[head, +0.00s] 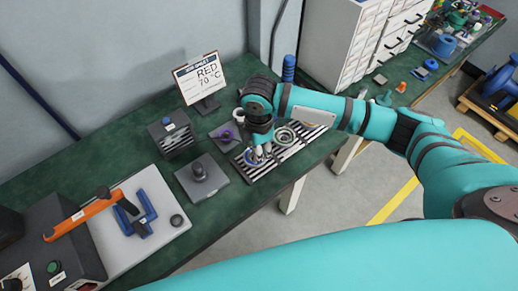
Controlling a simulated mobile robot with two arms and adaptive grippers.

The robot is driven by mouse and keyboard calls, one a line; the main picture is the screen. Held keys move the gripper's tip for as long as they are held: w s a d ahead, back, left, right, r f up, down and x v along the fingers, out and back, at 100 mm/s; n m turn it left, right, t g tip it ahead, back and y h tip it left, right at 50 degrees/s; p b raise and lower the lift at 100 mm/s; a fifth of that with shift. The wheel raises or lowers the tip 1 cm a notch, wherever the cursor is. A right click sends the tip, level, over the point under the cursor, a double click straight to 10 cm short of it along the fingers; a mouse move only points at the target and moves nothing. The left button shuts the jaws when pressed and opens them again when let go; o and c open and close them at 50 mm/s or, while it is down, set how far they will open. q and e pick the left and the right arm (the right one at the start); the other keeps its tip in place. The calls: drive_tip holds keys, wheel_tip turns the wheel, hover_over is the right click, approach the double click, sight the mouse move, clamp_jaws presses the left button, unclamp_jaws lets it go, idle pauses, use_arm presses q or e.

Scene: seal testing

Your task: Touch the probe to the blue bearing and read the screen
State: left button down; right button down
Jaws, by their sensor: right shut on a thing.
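My right gripper (259,154) points down over a black-and-white striped rack (266,168) on the green bench. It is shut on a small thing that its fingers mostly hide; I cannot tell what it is. A blue-rimmed ring, seemingly the blue bearing (250,158), shows beside the fingertips; I cannot tell whether anything touches it. A silver ring (285,135) lies farther right on the rack. I cannot make out the probe or a reading on a screen. My left gripper is not in view.
A grey box with a black knob (201,176), a dark box (172,138) and a pad with a purple piece (226,134) stand left of the rack. An orange bar (84,218) lies farther left. White drawers (345,45) stand behind.

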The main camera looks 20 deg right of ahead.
drive_tip(key=shift+f, duration=0.75)
idle(2.8)
drive_tip(key=c, duration=1.1)
unclamp_jaws()
drive_tip(key=shift+c, duration=0.2)
drive_tip(key=shift+r, duration=0.1)
wheel_tip(320, 180, up, 7)
drive_tip(key=p, duration=0.8)
